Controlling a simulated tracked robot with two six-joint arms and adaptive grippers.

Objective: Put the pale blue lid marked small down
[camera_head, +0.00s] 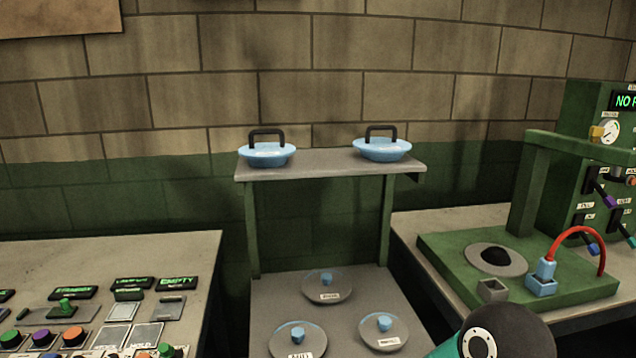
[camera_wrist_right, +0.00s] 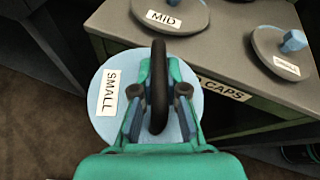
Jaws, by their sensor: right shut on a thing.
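The pale blue lid marked SMALL (camera_wrist_right: 101,121) is in the right wrist view, with its dark arched handle (camera_wrist_right: 159,75) upright. My right gripper (camera_wrist_right: 158,100) is shut on that handle, with a finger on each side. The lid is beside the front edge of the caps table, off the tabletop in this view. My left gripper is not in view.
A raised grey shelf (camera_head: 326,164) bears two other blue lids with black handles, left (camera_head: 267,156) and right (camera_head: 382,151), with a gap between. Below, grey discs with blue knobs lie on the table (camera_head: 268,290). Button panels stand left, a green machine (camera_head: 460,256) right.

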